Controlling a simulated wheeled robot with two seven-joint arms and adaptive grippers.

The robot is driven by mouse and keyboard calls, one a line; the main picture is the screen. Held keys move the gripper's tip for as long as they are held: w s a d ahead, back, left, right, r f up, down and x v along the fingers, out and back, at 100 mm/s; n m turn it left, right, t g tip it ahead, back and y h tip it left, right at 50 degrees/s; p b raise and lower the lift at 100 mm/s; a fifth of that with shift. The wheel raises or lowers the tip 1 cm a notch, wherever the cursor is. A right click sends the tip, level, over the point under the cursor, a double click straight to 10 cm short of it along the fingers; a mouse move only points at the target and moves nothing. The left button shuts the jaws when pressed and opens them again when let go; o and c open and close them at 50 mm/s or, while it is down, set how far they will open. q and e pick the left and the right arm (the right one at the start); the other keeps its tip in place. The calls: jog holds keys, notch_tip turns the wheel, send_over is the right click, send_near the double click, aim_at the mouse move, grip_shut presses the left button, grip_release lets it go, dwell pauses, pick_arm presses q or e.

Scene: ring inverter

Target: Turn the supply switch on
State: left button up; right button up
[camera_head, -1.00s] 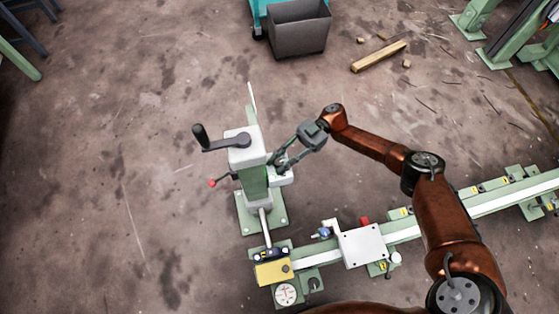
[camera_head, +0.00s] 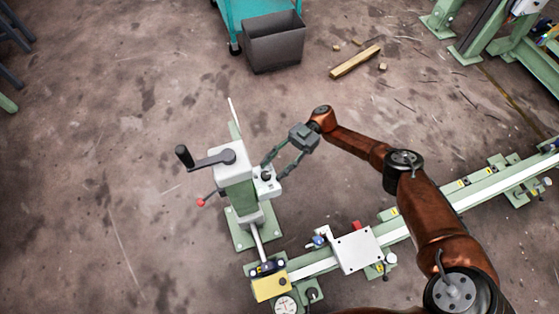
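A green and white machine stand (camera_head: 240,195) with a black crank handle on top stands on the floor at the middle. A small white box with a dark round knob (camera_head: 266,176) sticks out from its right side; it may be the supply switch, but no label is readable. My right gripper (camera_head: 273,169) reaches in from the right. Its fingers are apart, with the tips close to the box and the knob between or just below them. I cannot tell whether they touch it. My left gripper is not in view.
A red-tipped lever (camera_head: 201,202) sticks out left of the stand. A long rail (camera_head: 470,200) with a white plate (camera_head: 357,250) and a yellow block (camera_head: 270,288) runs along the right and front. A grey bin (camera_head: 275,45) and a wooden beam (camera_head: 355,61) lie farther back.

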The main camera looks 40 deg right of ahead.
jog(key=shift+v, duration=1.7)
